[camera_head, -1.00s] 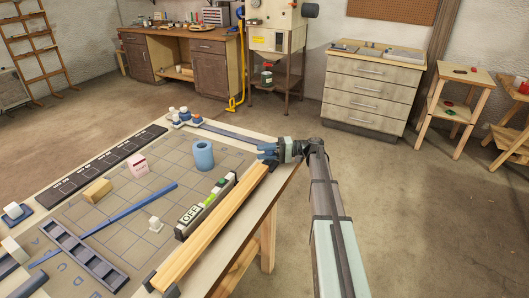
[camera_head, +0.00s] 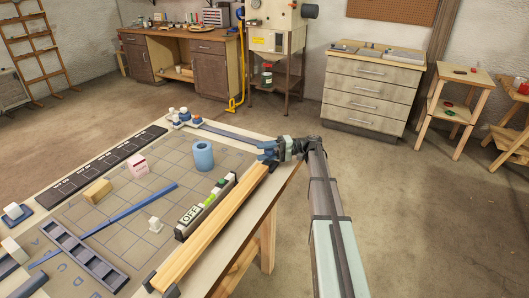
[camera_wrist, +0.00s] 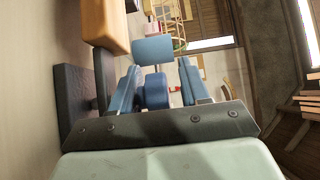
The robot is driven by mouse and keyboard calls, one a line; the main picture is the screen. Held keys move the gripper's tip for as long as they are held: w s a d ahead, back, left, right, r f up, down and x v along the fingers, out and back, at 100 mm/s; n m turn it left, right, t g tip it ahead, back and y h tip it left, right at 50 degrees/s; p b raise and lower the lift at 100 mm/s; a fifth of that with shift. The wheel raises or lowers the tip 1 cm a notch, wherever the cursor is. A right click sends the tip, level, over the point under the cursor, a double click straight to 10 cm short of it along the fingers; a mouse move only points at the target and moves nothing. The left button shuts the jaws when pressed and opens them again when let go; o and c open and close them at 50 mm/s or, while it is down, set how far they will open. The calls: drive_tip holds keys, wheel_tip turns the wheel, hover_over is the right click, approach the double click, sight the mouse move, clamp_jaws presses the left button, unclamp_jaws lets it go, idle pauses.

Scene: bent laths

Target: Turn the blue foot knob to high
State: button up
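My gripper (camera_head: 267,151) is at the far right corner of the workbench, beside the far end of a wooden lath (camera_head: 225,220). In the wrist view its two blue fingers (camera_wrist: 160,85) stand apart, on either side of a round blue knob (camera_wrist: 155,91). A gap shows between the knob and the right finger; contact on the left is unclear. The knob's setting mark cannot be read. In the head view the fingers hide the knob. A long box with an OFF label (camera_head: 190,215) and green patches lies along the lath.
A light blue cylinder (camera_head: 203,156) stands left of my gripper. A dark bracket (camera_wrist: 75,103) sits close left of the fingers in the wrist view.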

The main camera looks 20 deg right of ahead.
drive_tip(key=shift+d, duration=0.15)
drive_tip(key=shift+s+d, duration=0.2)
drive_tip(key=shift+d, duration=3.4)
drive_tip(key=shift+d, duration=0.1)
drive_tip(key=shift+m+t, duration=0.4)
drive_tip(key=shift+t, duration=0.2)
drive_tip(key=s+d, duration=0.2)
drive_tip(key=d, duration=0.1)
drive_tip(key=shift+s+d+f, duration=0.1)
drive_tip(key=shift+s+d, duration=0.2)
drive_tip(key=shift+s, duration=0.05)
drive_tip(key=s+d+m+t, duration=0.1)
drive_tip(key=s+t, duration=0.1)
drive_tip(key=s, duration=0.2)
drive_tip(key=w+a+m+t, duration=0.1)
drive_tip(key=w+a, duration=0.1)
drive_tip(key=a, duration=0.2)
drive_tip(key=w+a+m+t+h, duration=0.1)
drive_tip(key=w+a, duration=0.2)
drive_tip(key=a, duration=0.1)
drive_tip(key=w+a+t, duration=0.1)
drive_tip(key=w+a, duration=0.1)
drive_tip(key=a, duration=0.2)
drive_tip(key=shift+w+a+m+t+h, duration=0.1)
drive_tip(key=shift+w+m+t+h, duration=0.2)
drive_tip(key=shift+w+m+h, duration=0.1)
drive_tip(key=shift+c, duration=0.2)
